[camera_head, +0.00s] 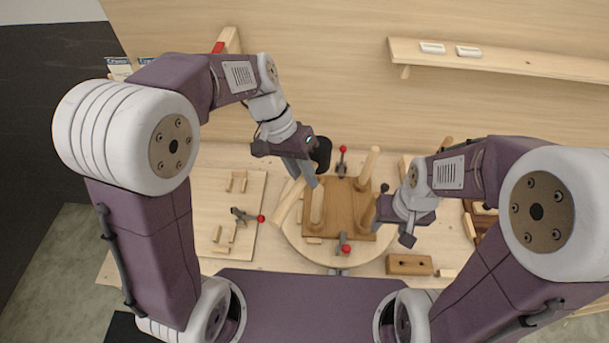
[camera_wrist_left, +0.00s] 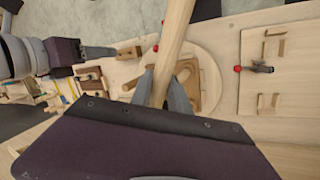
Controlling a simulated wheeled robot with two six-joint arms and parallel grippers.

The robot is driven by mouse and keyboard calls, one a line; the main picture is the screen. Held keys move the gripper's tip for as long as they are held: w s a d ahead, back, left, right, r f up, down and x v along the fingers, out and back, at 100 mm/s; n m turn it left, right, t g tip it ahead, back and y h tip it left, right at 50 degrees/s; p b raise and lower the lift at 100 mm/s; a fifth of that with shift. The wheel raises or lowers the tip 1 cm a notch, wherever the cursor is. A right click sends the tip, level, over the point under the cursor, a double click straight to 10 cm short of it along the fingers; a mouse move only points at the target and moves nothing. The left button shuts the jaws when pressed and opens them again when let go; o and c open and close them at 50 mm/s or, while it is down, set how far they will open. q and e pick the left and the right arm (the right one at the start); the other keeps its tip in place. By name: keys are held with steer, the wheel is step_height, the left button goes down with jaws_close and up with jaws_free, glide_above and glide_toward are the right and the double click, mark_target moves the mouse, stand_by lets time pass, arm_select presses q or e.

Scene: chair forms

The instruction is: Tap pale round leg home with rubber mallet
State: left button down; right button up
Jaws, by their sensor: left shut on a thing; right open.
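My left gripper (camera_head: 306,178) is shut on the pale wooden handle of the mallet (camera_head: 288,205). Its black head (camera_head: 321,155) shows just above the gripper. In the left wrist view the handle (camera_wrist_left: 175,45) runs between the fingers (camera_wrist_left: 158,90); the head is hidden there. A brown seat board (camera_head: 346,222) lies on a round pale turntable (camera_head: 310,249). One pale round leg (camera_head: 369,165) stands at its far right, another (camera_head: 318,207) at its left. I cannot tell how deep they sit. My right gripper (camera_head: 393,224) is open by the board's right edge.
Red-knobbed clamps (camera_head: 342,160) stand at the board's far and near edges, the near one (camera_head: 344,245) in front. A pale jig board (camera_head: 230,205) lies to the left. A brown drilled block (camera_head: 409,264) lies at the near right. A shelf (camera_head: 500,62) hangs behind.

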arm_select(q)
steer(key=shift+a+r, duration=0.2)
steer(key=shift+s+d+f, duration=0.1)
steer(key=shift+d, duration=0.5)
steer(key=shift+f+b, duration=4.55)
steer(key=shift+f, duration=1.1)
arm_select(e)
steer(key=shift+f, duration=4.6)
arm_select(q)
step_height(320, 180, up, 11)
steer(key=p, duration=0.9)
steer(key=shift+a+f+p, duration=0.1)
steer(key=shift+f+p, duration=0.1)
steer(key=shift+p, duration=0.15)
steer(key=shift+s+f, duration=0.1)
steer(key=shift+f, duration=0.1)
arm_select(e)
step_height(320, 180, up, 9)
steer(key=shift+d, duration=0.35)
